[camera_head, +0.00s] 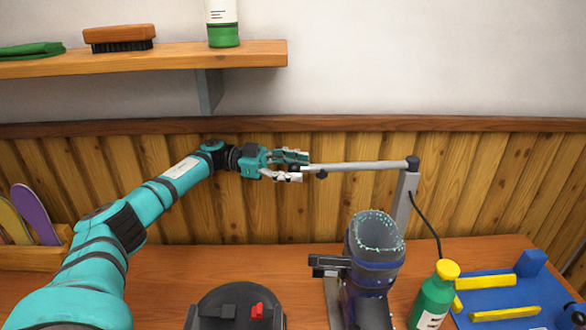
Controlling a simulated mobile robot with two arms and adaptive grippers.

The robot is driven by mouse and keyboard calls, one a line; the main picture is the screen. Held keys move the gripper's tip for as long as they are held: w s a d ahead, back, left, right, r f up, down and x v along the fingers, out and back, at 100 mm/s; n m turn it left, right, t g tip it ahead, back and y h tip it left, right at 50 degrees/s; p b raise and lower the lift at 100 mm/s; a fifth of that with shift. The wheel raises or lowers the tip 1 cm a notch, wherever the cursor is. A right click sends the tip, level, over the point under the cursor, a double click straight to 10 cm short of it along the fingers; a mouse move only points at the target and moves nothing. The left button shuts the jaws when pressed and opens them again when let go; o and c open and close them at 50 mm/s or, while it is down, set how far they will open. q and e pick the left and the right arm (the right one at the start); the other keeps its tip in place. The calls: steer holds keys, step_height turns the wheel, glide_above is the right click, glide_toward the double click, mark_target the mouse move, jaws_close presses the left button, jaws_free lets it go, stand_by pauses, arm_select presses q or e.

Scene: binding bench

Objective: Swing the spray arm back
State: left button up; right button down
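The spray arm (365,166) is a thin grey bar. It runs level to the left from a dark pivot (413,162) on top of a grey post (404,200). A small dark knob hangs under the bar near its free left end. My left gripper (303,167) is at that free end, in front of the wooden panelling. Its two fingers are apart, one above and one below the bar's tip. I cannot tell whether they touch it. My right gripper is not in view.
A dark blue, boot-like open form (378,234) stands below the spray arm. A green bottle (433,297) with a yellow cap and a blue holder with yellow bars (486,282) stand right. A dark round device (237,302) with a red part is at the front. A shelf (150,57) hangs above.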

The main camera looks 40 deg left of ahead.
arm_select(q)
steer(key=shift+o, duration=0.6)
steer(key=shift+d, duration=0.1)
steer(key=shift+a+r, duration=0.2)
steer(key=shift+r, duration=0.15)
step_height(320, 180, up, 9)
steer(key=shift+d+r, duration=0.15)
